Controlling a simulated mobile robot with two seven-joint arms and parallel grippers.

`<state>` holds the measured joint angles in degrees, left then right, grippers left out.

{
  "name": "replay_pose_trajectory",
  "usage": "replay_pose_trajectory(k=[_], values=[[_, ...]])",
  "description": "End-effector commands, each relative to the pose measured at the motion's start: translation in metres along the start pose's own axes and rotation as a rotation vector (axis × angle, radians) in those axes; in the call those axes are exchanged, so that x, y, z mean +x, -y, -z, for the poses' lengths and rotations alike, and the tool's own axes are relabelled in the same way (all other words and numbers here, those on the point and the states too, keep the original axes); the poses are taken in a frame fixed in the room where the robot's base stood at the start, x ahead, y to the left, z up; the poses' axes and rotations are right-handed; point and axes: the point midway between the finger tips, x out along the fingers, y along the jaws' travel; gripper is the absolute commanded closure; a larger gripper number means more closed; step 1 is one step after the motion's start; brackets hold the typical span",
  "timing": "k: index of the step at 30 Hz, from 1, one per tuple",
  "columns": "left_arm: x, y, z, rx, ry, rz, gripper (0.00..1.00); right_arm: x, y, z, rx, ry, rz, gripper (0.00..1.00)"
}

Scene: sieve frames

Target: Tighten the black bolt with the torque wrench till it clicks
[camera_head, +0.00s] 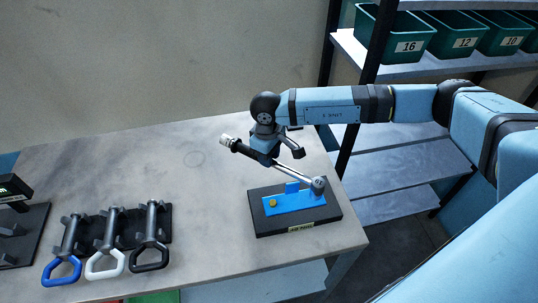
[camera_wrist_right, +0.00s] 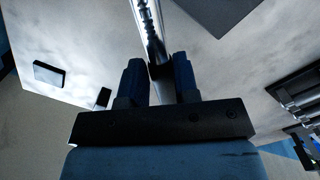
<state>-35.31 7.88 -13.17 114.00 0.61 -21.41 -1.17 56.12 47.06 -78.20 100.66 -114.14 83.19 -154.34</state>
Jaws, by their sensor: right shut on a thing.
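The torque wrench (camera_head: 287,170) has a silver shaft, a dark grip and a pale end cap. My right gripper (camera_head: 274,154) is shut on it, and in the right wrist view the two fingers (camera_wrist_right: 158,75) clasp it with its silver shaft (camera_wrist_right: 150,28) running away. The wrench head rests at the right end of a blue fixture (camera_head: 294,201) on a dark base plate (camera_head: 262,222) with a small label. A yellow bolt (camera_head: 272,203) shows at the fixture's left. The black bolt is not visible; the wrench head may hide it. My left gripper is out of view.
A dark rack with three hex-handled tools, blue (camera_head: 62,271), white (camera_head: 105,264) and black (camera_head: 150,257), lies at the table's front left. Shelves with green bins (camera_head: 398,32) stand behind right. The table's middle is clear.

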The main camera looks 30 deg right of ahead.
Motion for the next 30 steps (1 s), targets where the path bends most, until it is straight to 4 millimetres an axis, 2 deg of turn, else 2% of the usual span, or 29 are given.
replay_pose_trajectory(k=[30], values=[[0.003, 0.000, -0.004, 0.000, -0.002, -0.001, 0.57, -0.001, -0.012, 0.000, 0.089, -0.001, 0.004, 1.00]])
